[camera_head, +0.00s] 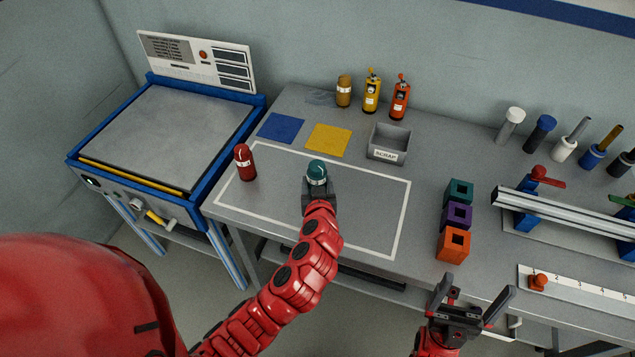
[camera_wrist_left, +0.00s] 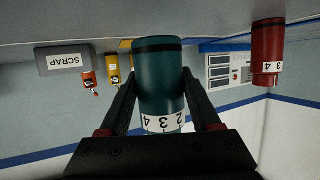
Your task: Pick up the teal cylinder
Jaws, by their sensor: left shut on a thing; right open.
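The teal cylinder (camera_head: 317,171) is upright inside the white-outlined rectangle on the grey table. In the left wrist view the teal cylinder (camera_wrist_left: 160,85), with a white number band, stands between the two fingers. My left gripper (camera_head: 318,190) is shut on it; the jaws hide its lower part in the head view. In the left wrist view the picture is upside down, and the cylinder's base seems to be at or close to the table surface; I cannot tell if it touches. My right gripper (camera_head: 472,296) is open and empty at the table's front edge.
A red cylinder (camera_head: 245,163) stands left of the teal one. Blue (camera_head: 281,127) and yellow (camera_head: 328,140) squares, a grey scrap bin (camera_head: 389,143) and several bottles are behind. Teal (camera_head: 458,193), purple (camera_head: 457,216) and orange (camera_head: 453,244) blocks stand right, beside a rail fixture (camera_head: 565,208).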

